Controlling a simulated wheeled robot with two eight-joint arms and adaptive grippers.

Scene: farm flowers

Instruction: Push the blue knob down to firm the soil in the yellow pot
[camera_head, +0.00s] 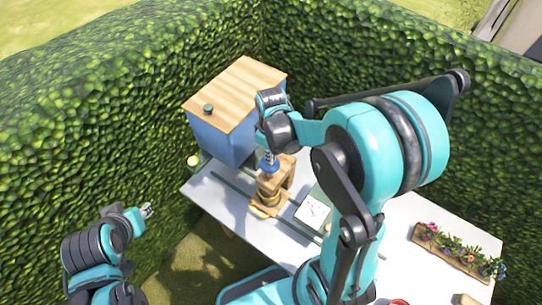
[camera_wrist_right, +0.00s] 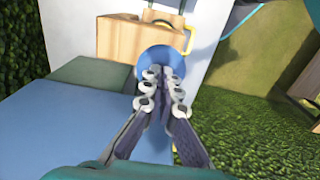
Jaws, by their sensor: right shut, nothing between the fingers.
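The blue knob (camera_head: 269,167) is on top of a wooden press (camera_head: 282,178) on the table. It shows as a round blue disc (camera_wrist_right: 150,55) in the wrist view, partly covered by my fingers. The yellow pot (camera_head: 262,211) is low at the press, mostly hidden by the wood; something yellow shows behind the press block in the wrist view. My right gripper (camera_head: 268,156) is shut and empty, pointing down with its fingertips (camera_wrist_right: 160,74) at the knob. I cannot tell whether they touch it. My left gripper (camera_head: 147,211) is off the table, at left.
A blue box with a wooden top (camera_head: 240,90) stands behind the press. A white sheet (camera_head: 312,210) lies right of it. A planter of flowers (camera_head: 452,250) is at the right. Dark rails run along the white table (camera_head: 225,199). Hedges (camera_head: 100,100) enclose the place.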

